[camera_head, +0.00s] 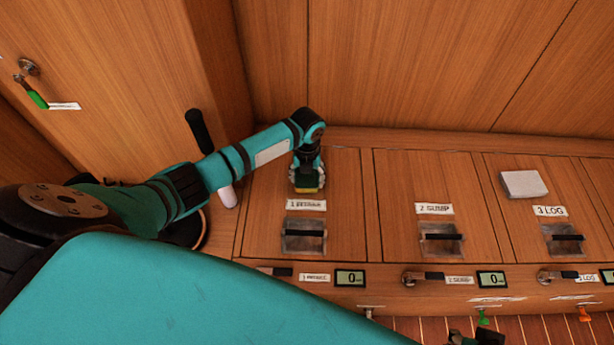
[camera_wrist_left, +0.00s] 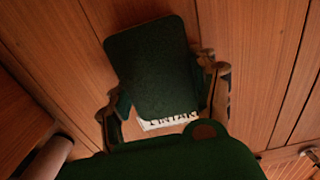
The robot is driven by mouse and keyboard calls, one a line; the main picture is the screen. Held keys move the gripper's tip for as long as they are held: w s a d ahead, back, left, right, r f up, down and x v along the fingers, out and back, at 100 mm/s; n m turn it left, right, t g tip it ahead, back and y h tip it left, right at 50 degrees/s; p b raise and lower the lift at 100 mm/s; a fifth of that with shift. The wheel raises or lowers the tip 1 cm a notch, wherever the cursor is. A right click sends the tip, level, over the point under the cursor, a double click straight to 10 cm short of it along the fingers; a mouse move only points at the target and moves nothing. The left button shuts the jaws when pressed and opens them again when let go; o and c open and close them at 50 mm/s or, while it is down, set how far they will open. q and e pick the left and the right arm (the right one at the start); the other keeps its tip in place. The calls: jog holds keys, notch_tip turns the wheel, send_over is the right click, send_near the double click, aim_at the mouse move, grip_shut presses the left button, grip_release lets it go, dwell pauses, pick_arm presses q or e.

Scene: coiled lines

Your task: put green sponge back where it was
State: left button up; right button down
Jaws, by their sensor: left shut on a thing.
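The green sponge (camera_wrist_left: 150,65) fills the middle of the left wrist view, between the two fingers of my left gripper (camera_wrist_left: 165,95). In the head view my left gripper (camera_head: 307,172) points down above the lid panel marked 1 (camera_head: 272,205), shut on the sponge (camera_head: 307,189). The sponge shows a dark green part and a yellow edge there. It is just behind the white label of panel 1 (camera_head: 306,205). I cannot tell whether the sponge touches the panel. A dark piece (camera_head: 476,338) at the bottom edge may be my right gripper; its jaws are not clear.
Panel 2 (camera_head: 400,190) is clear apart from its label and recessed handle. A white block (camera_head: 524,184) lies on panel 3. Small displays (camera_head: 350,278) line the front face.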

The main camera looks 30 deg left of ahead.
pick_arm(q)
jog(key=shift+f, duration=0.1)
jog(key=o, duration=1)
